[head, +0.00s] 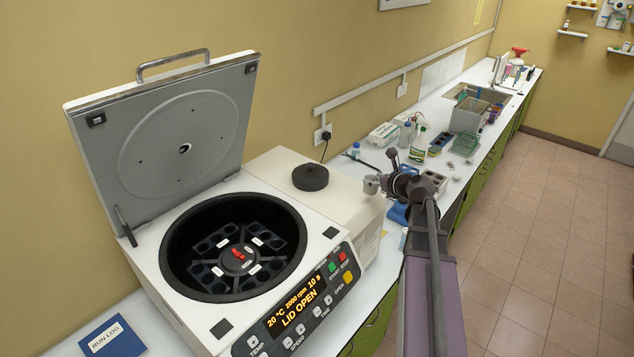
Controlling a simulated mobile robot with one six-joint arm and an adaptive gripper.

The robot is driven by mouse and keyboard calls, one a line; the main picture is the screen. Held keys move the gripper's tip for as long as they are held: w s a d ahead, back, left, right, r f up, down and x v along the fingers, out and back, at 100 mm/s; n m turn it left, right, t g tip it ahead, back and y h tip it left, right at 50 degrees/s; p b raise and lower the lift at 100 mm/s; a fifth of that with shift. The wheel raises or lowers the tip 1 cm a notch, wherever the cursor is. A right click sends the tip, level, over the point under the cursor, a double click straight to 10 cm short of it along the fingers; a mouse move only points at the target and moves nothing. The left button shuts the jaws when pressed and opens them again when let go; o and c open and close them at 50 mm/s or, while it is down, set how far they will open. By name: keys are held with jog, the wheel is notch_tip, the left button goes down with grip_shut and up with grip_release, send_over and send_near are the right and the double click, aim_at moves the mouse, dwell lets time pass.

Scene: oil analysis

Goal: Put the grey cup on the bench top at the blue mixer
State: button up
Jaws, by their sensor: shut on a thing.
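A small grey cup (371,185) is at the end of my arm, just right of a white box. My gripper (380,182) is shut on it and holds it up in front of the bench; the fingers are small and partly hidden by the arm. A blue device (398,213), which looks like the blue mixer, stands on the white bench top (391,244) just below and right of the cup, partly hidden behind my arm.
A large centrifuge (143,261) with its lid open fills the left. The white box (345,207) beside it has a black round top (310,177). Bottles, a green rack (465,144) and a grey bin (468,118) stand farther along the bench. The tiled floor at right is clear.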

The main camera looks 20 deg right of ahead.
jog(key=shift+s+d, duration=0.1)
jog(key=shift+d, duration=0.15)
jog(key=shift+w, duration=0.4)
jog(key=w+a, duration=0.2)
jog(key=w, duration=0.2)
jog(key=w+a+f+b, duration=0.1)
jog(key=w+a, duration=0.1)
jog(key=w, duration=0.2)
jog(key=w+a, duration=0.1)
jog(key=w, duration=0.3)
jog(key=shift+w+a+f, duration=0.2)
jog(key=shift+w+a, duration=0.1)
jog(key=shift+a, duration=0.1)
jog(key=shift+w+a, duration=0.1)
jog(key=shift+w, duration=0.2)
jog(key=shift+w+a+f+b, duration=0.1)
jog(key=shift+w+f+b, duration=0.1)
jog(key=shift+f+b, duration=0.35)
jog(key=shift+w+a+f+b, duration=0.15)
jog(key=shift+f+b, duration=0.25)
jog(key=shift+b, duration=0.2)
jog(key=shift+d+f+b, duration=0.1)
jog(key=shift+f+b, duration=0.8)
jog(key=shift+f, duration=0.15)
jog(key=o, duration=1.3)
jog(key=shift+c, duration=0.2)
